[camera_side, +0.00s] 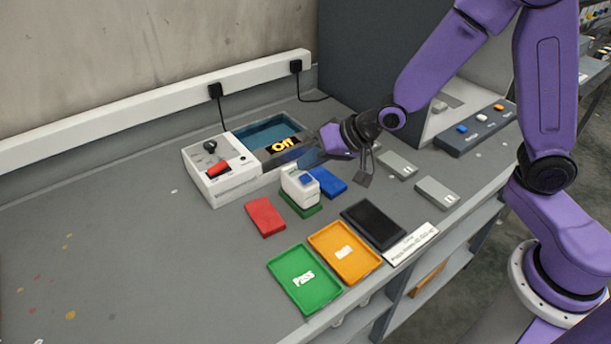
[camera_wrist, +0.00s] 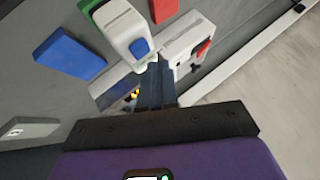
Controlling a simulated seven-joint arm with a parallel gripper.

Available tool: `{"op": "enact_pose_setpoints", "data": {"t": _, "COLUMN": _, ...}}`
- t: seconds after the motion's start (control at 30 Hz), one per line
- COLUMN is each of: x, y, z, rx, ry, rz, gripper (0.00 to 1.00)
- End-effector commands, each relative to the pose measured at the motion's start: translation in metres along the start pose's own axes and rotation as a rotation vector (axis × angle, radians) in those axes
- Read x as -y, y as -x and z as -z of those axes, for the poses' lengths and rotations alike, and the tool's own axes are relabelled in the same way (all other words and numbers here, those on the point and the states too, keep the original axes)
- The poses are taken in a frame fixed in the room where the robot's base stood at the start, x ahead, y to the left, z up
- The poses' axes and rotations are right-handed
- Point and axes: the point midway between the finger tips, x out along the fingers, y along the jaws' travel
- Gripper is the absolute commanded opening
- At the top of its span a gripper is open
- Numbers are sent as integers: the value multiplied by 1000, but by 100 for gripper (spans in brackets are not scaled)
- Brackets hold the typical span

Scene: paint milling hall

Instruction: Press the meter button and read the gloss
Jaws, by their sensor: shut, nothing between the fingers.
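The white gloss meter (camera_side: 294,187) with a blue button (camera_side: 306,180) on one end stands on a green panel (camera_side: 312,209). The meter (camera_wrist: 122,30) and its button (camera_wrist: 140,47) also show in the wrist view. No gloss reading can be made out.
A red panel (camera_side: 265,217) and a blue panel (camera_side: 328,182) lie beside the meter. Green "Pass" (camera_side: 288,295) and orange (camera_side: 360,262) trays and a black pad (camera_side: 373,222) are in front.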

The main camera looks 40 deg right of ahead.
Motion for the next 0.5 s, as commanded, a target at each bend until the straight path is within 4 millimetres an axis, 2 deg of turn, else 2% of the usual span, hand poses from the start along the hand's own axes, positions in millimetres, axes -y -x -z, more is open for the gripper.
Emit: {"op": "enact_pose_setpoints", "data": {"t": 0.5, "x": 21, "y": 29, "z": 22, "rx": -3, "ry": 1, "rz": 3, "gripper": 0}}
